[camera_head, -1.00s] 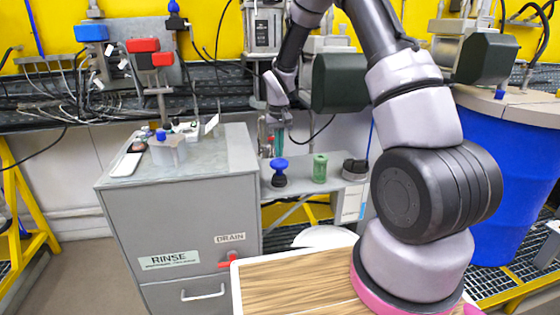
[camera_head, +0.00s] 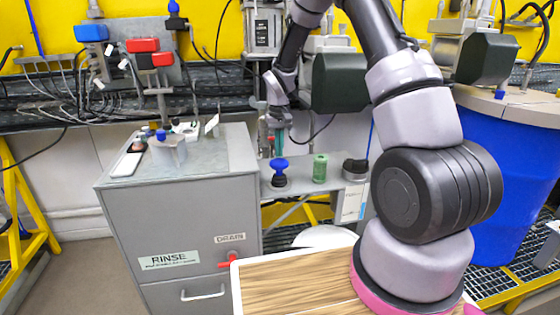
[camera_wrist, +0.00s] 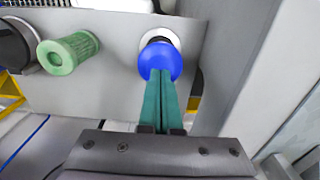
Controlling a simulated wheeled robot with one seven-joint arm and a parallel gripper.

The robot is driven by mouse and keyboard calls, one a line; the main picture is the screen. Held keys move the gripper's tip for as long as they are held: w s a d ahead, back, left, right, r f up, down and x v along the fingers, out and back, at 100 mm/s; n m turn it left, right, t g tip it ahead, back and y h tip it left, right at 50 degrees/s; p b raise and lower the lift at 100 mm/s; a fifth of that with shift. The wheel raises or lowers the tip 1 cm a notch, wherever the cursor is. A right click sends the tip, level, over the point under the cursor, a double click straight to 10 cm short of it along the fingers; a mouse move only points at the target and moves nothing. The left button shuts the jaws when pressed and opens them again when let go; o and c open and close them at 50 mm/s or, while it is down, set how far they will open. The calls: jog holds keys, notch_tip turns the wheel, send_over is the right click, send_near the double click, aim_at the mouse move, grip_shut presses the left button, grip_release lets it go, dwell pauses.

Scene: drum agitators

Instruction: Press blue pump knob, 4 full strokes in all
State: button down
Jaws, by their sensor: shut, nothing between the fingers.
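The blue pump knob (camera_head: 279,164) stands upright on a dark base on the low grey shelf, right of the rinse cabinet. It shows as a round blue top in the wrist view (camera_wrist: 161,57), with a white ring behind it. My gripper (camera_head: 279,154) points down right above the knob, with its teal fingers shut together and empty. In the wrist view, the fingertips (camera_wrist: 161,74) overlap the near edge of the knob. I cannot tell whether they touch it or hover just over it.
A green ribbed cylinder (camera_head: 320,168) stands right of the knob, with a dark round part (camera_head: 355,168) beyond it. The grey rinse cabinet (camera_head: 180,205) rises close on the left. A dark green motor box (camera_head: 340,82) hangs near my forearm.

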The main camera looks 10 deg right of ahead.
aim_at(279, 161)
jog(key=shift+f, duration=0.1)
jog(key=shift+f, duration=2.25)
jog(key=shift+r, duration=2.3)
jog(key=shift+f, duration=0.1)
jog(key=shift+f, duration=2.15)
jog(key=shift+r, duration=2.25)
